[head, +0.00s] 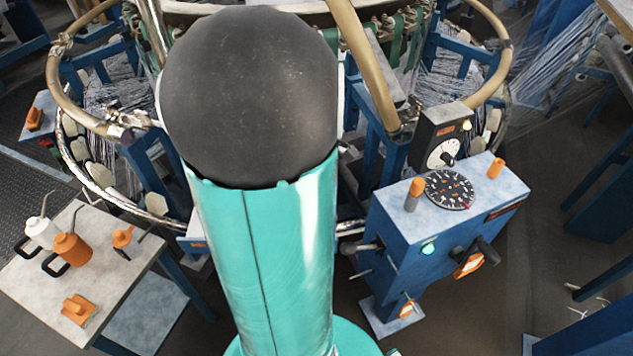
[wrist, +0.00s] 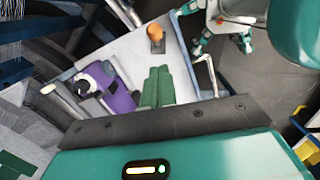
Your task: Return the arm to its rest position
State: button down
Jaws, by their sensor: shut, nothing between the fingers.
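My teal arm (head: 265,250) stands up in the middle of the head view, with a large dark rounded joint (head: 250,95) at its top. It hides the middle of the loom. My gripper does not show in the head view. In the wrist view, my gripper (wrist: 158,72) appears as two green fingers side by side beyond a dark bar. They are shut with nothing between them. Behind them is a pale surface with a purple and black object (wrist: 118,98) left of the fingers and an orange knob (wrist: 155,33) above them. Whether the fingers touch that surface, I cannot tell.
The circular loom (head: 150,205) spreads behind my arm. A blue control cabinet (head: 395,245) with a black dial (head: 449,190) stands at right. A small table (head: 30,275) at left holds a white can (head: 42,232), an orange can (head: 72,249) and orange-handled items. Dark floor (head: 545,160) is open at right.

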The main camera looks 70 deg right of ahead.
dwell(0.3)
jog(key=w+a+r+t+h, duration=0.1)
jog(key=w+a+r+t, duration=0.1)
jog(key=w+a+r, duration=0.5)
jog(key=w+a+r+t, duration=0.1)
jog(key=w+a+r, duration=0.1)
jog(key=w+a, duration=0.8)
jog(key=w+a+r+t, duration=0.1)
jog(key=a+r, duration=0.2)
jog(key=a, duration=0.7)
jog(key=w+a+r+m+t+y, duration=0.1)
jog(key=a+r+t, duration=0.1)
jog(key=a, duration=0.9)
jog(key=shift+r, duration=0.8)
jog(key=shift+d, duration=0.15)
